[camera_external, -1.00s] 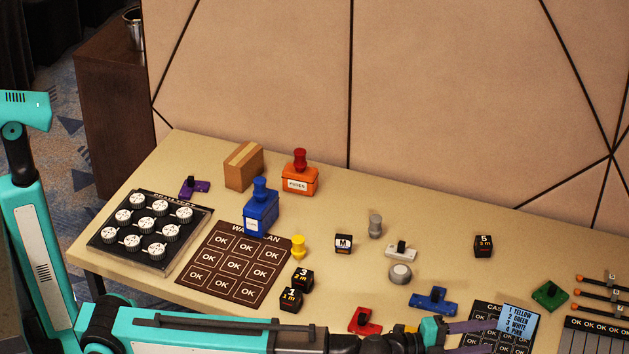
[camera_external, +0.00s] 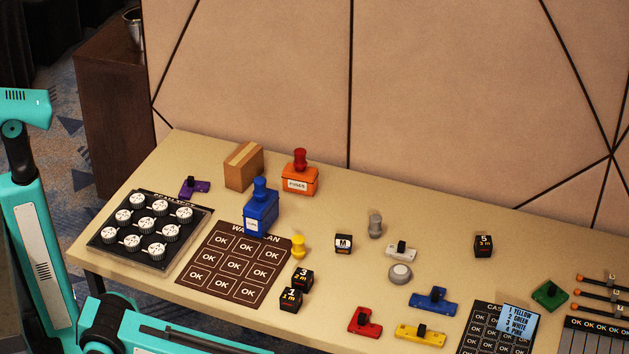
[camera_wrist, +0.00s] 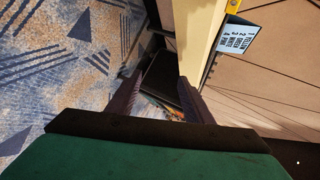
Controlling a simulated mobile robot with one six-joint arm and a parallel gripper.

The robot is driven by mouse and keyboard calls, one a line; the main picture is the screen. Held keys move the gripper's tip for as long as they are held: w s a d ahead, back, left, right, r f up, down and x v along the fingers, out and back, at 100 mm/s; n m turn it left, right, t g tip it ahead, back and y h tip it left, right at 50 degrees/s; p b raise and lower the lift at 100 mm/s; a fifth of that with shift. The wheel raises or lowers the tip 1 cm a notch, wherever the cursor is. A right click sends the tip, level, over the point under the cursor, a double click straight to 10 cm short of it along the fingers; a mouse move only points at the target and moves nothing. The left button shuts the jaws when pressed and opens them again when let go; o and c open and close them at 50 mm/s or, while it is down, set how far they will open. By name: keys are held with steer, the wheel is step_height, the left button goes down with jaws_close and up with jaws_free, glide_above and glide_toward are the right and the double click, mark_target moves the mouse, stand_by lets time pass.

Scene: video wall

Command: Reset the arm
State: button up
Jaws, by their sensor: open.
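My gripper (camera_wrist: 158,98) shows in the wrist view with its two dark fingers spread apart and nothing between them. It points past the table's edge (camera_wrist: 188,45), with carpet on the left side of that view. In the external view only part of my teal arm shows at the bottom left, and the gripper is out of frame.
The table holds a panel of round knobs (camera_external: 145,232), a blue stamp (camera_external: 261,208), an orange box (camera_external: 300,176), a yellow switch (camera_external: 421,335) and a blue card (camera_external: 519,319). Blue patterned carpet (camera_wrist: 55,60) lies beside the table.

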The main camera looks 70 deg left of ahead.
steer(key=s+a+f+n+g+y, duration=0.25)
steer(key=s+a+f, duration=0.25)
steer(key=a+f, duration=0.25)
steer(key=s+a+f+n+g+y+p, duration=0.1)
steer(key=s+a+f+n+g, duration=0.3)
steer(key=a+f, duration=0.4)
steer(key=s+a+f+n+g+y, duration=0.2)
steer(key=s+a+f+n, duration=0.1)
steer(key=s+a+f, duration=0.5)
steer(key=s+a+f+n+g+h, duration=0.1)
steer(key=s+a+f+n+g, duration=0.1)
steer(key=s, duration=0.7)
steer(key=s+a+f+n+g+h, duration=0.1)
steer(key=s+a+f+n+g, duration=0.1)
steer(key=s, duration=0.7)
steer(key=s+a+f+n+g+h+p, duration=0.1)
steer(key=s+f+n+g, duration=0.3)
steer(key=s, duration=0.6)
steer(key=shift+a+n+g+h, duration=0.45)
steer(key=shift+a+g, duration=0.3)
steer(key=shift+g, duration=0.1)
